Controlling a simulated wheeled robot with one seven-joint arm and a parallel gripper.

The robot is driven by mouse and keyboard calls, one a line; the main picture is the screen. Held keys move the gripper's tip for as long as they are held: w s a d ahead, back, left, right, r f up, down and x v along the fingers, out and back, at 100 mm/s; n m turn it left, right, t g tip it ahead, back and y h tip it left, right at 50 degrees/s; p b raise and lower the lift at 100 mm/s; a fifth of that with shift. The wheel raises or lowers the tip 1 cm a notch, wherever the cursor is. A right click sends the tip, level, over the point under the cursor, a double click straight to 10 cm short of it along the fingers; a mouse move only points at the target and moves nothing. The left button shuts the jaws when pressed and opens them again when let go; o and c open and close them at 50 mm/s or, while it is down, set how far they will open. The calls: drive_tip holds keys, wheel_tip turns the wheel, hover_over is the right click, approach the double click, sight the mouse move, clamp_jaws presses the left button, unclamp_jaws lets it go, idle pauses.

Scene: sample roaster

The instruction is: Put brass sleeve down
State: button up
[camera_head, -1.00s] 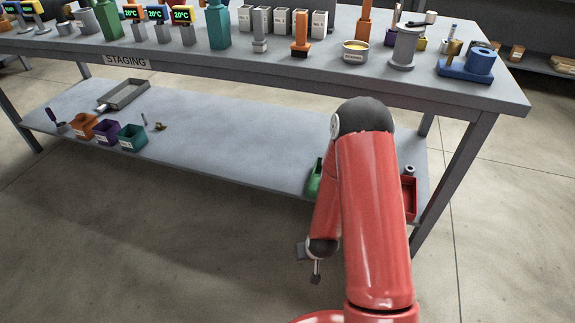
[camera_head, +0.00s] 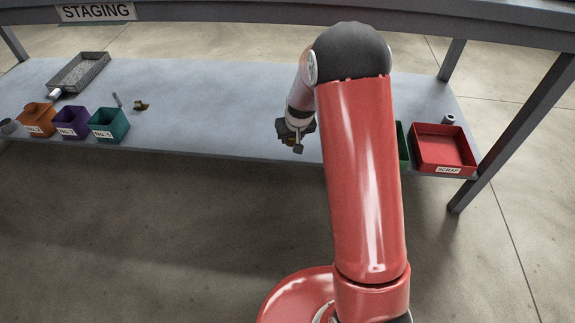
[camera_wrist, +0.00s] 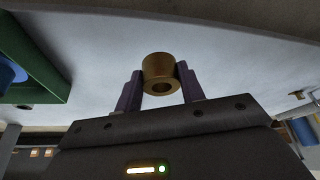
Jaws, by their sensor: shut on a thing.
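The brass sleeve (camera_wrist: 160,72) is a short hollow cylinder held between the two purple fingertips of my gripper (camera_wrist: 161,86) in the wrist view. Its open bore faces the camera. In the head view my gripper (camera_head: 297,142) is at the front edge of the grey lower shelf (camera_head: 215,95), left of my red arm, and the sleeve is barely visible there. The wrist view shows the pale shelf surface (camera_wrist: 230,50) behind the sleeve. I cannot tell whether the sleeve touches the shelf.
A red SCRAP bin (camera_head: 443,148) and a partly hidden green bin (camera_head: 403,146) stand at the right. Orange, purple and teal bins (camera_head: 109,124), a grey tray (camera_head: 80,72) and a small brass-coloured piece (camera_head: 141,105) are at the left. The shelf's middle is clear. The STAGING tabletop (camera_head: 250,12) is overhead.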

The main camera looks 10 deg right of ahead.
wheel_tip(320, 180, up, 2)
drive_tip(key=w+b, duration=0.1)
drive_tip(key=w, duration=0.1)
drive_tip(key=b, duration=0.2)
approach(289, 151)
drive_tip(key=x, duration=0.5)
drive_tip(key=shift+w+f, duration=0.25)
drive_tip(key=shift+f, duration=0.1)
drive_tip(key=shift+f+b, duration=0.1)
drive_tip(key=shift+b, duration=0.2)
drive_tip(key=o, duration=1.2)
